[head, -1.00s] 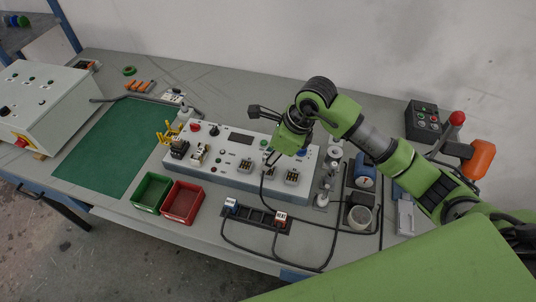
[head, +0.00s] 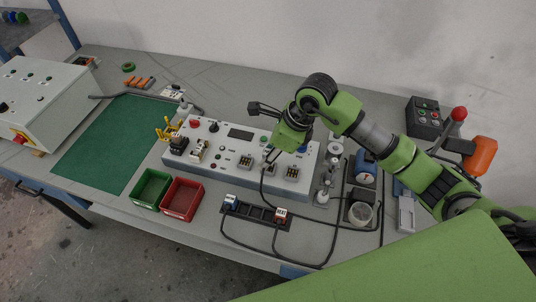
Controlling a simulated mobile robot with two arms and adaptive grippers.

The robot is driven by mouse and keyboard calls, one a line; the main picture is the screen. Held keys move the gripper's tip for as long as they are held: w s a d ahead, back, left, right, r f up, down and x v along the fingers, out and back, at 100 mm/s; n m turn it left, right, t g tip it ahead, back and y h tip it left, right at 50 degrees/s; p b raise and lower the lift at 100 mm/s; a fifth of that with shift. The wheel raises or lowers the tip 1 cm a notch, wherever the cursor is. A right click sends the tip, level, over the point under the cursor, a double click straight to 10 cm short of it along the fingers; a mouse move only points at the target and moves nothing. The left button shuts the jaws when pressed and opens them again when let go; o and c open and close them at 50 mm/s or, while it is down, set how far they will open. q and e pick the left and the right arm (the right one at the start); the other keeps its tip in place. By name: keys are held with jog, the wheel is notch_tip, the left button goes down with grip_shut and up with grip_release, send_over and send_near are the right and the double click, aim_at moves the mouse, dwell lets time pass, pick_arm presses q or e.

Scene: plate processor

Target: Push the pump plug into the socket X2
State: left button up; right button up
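The pale control panel (head: 222,172) has a row of sockets along its front right. A left socket (head: 245,162) and a right socket (head: 292,173) show; the middle one is mostly hidden under my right gripper. My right gripper (head: 270,155) points down at that middle place, its fingers small and partly hidden by its green wrist. It appears shut on a plug, the pump plug, whose black cable (head: 262,186) hangs down the panel's front. I cannot read the socket labels or tell how deep the plug sits. My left gripper is not in view.
A dark rack (head: 256,212) in front of the panel holds a blue-marked plug (head: 230,203) and a red-marked plug (head: 280,215). Green (head: 151,189) and red (head: 182,199) bins stand left of it. Bottles (head: 323,196) stand close right of the panel. The green mat (head: 105,145) is clear.

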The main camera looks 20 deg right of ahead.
jog(key=shift+b, duration=0.5)
dwell(1.1)
jog(key=shift+f+b, duration=1.3)
jog(key=shift+b, duration=0.1)
dwell(0.3)
jog(key=o, duration=1.2)
